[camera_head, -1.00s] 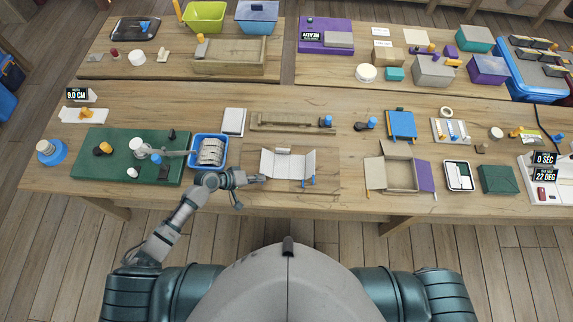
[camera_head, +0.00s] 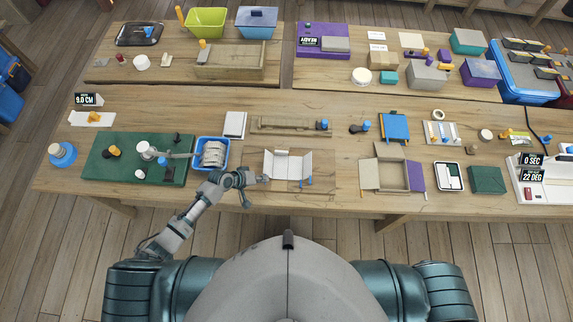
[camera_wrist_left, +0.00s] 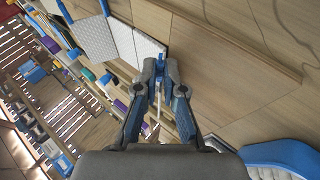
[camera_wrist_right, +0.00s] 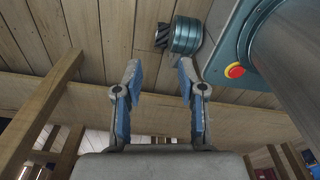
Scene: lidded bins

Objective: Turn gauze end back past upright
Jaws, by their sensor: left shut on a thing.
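The white gauze (camera_head: 287,166) lies on a wooden board near the table's front edge, with its left and right end flaps raised beside a middle part. My left gripper (camera_head: 264,179) is at the front corner of its left end. In the left wrist view, the fingertips (camera_wrist_left: 163,62) are close together at the edge of the white gauze (camera_wrist_left: 148,46); the grip itself is hard to see. My right gripper (camera_wrist_right: 157,68) shows only in its own wrist view, open and empty, below the table.
An open box (camera_head: 391,174) stands further right.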

